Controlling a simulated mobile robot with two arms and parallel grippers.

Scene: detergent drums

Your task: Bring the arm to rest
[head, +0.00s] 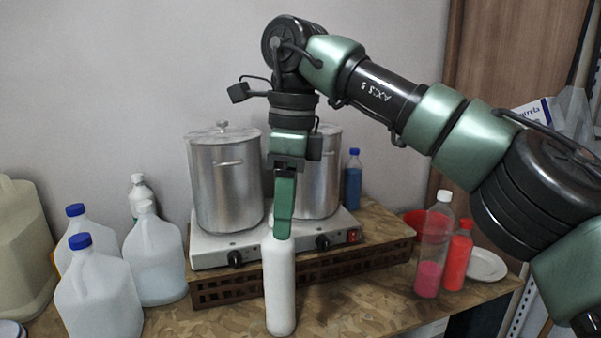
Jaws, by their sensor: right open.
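My right arm comes in from the right and bends down in the middle of the head view. My right gripper (283,232) points downward and is open; one green finger shows, the other is hidden behind it. A white bottle (280,290) stands upright directly below, near the table's front. The finger overlaps the bottle's top in the picture, and I cannot tell whether they touch. My left gripper is not in view.
Two steel pots (225,185) stand on a white hotplate (215,252) over a brown lattice crate (225,290). Several jugs (98,295) crowd the left. A pink-filled bottle (430,250), a red bottle (458,260) and a white plate (487,265) are right. The table (365,305) is clear front right.

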